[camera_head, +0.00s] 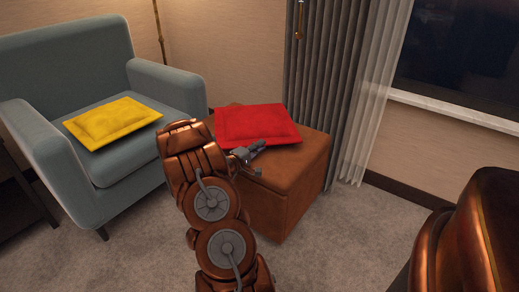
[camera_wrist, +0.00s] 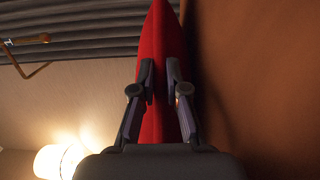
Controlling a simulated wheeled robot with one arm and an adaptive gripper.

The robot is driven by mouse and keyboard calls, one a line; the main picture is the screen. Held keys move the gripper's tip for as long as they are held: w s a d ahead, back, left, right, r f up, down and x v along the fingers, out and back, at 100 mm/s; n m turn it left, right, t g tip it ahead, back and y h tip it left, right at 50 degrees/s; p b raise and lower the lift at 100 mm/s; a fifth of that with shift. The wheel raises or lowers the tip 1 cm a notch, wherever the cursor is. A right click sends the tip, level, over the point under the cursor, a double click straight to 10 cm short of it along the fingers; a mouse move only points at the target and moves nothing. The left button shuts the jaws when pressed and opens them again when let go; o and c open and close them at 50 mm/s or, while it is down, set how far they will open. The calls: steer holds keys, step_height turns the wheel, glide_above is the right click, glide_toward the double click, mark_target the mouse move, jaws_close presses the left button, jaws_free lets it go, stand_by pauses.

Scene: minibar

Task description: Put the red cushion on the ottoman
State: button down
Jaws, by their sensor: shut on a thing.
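The red cushion (camera_head: 258,124) is over the top of the brown ottoman (camera_head: 300,172), lying nearly flat, towards its back left part. My gripper (camera_head: 247,154) is at the cushion's front edge. In the wrist view my gripper (camera_wrist: 160,85) has one finger on each side of the red cushion (camera_wrist: 160,45), shut on its edge. The ottoman (camera_wrist: 255,70) fills the right side of the wrist view, close beside the cushion. I cannot tell whether the cushion's whole underside touches the ottoman. My arm hides part of the ottoman's left side.
A blue-grey armchair (camera_head: 70,75) with a yellow cushion (camera_head: 113,122) stands left of the ottoman. Grey curtains (camera_head: 325,70) hang behind it, by a dark window (camera_head: 465,55). Carpet (camera_head: 350,235) is clear at the front right. A lit lamp (camera_wrist: 58,160) shows in the wrist view.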

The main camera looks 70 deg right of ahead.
steer(key=shift+r, duration=0.1)
steer(key=c, duration=1.2)
jaws_free()
